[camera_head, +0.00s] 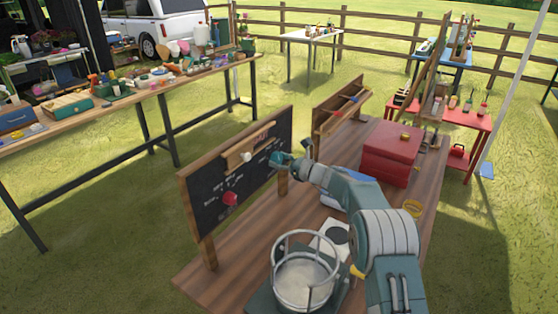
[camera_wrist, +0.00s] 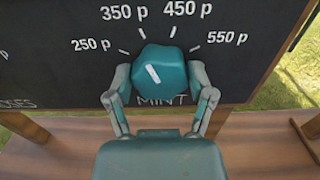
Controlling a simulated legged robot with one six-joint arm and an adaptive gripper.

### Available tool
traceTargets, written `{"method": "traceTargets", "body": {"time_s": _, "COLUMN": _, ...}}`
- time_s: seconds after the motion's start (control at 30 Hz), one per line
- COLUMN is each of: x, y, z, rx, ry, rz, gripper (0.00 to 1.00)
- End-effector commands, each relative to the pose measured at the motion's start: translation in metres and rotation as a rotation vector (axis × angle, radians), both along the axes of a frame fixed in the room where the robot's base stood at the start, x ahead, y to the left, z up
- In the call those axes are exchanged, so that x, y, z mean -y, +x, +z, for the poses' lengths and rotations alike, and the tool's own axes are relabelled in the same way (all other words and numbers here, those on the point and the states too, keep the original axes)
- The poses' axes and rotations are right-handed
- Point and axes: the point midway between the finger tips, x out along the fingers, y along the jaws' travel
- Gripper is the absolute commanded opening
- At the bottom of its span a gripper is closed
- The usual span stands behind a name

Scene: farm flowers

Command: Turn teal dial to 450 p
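The teal dial (camera_wrist: 165,68) is on the black board (camera_wrist: 60,40) in the wrist view, above the word MINT. Its white mark points to the upper left, towards the 350 p (camera_wrist: 123,12) and 250 p side. The 450 p label (camera_wrist: 187,9) is up and to the right of it. My gripper (camera_wrist: 160,76) has one finger on each side of the dial, and both look flush against it. In the head view my gripper (camera_head: 287,163) is at the right part of the board, where the teal dial (camera_head: 277,158) is partly hidden.
The board (camera_head: 210,190) also carries a red dial (camera_head: 230,199) and a white dial (camera_head: 246,157). A long table (camera_head: 170,88) is at the left.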

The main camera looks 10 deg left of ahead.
Motion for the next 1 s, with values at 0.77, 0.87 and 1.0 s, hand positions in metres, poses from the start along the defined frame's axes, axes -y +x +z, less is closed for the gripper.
{"method": "traceTargets", "body": {"time_s": 0.77, "x": 0.0013, "y": 0.0039, "z": 0.0014, "rx": -0.301, "ry": 0.108, "rz": -0.006, "gripper": 0.22}}
{"method": "traceTargets", "body": {"time_s": 0.87, "x": 0.0014, "y": 0.0046, "z": 0.0013, "rx": -0.378, "ry": 0.135, "rz": -0.006, "gripper": 0.22}}
{"method": "traceTargets", "body": {"time_s": 1.0, "x": 0.0016, "y": 0.0054, "z": 0.0010, "rx": -0.473, "ry": 0.169, "rz": -0.007, "gripper": 0.22}}
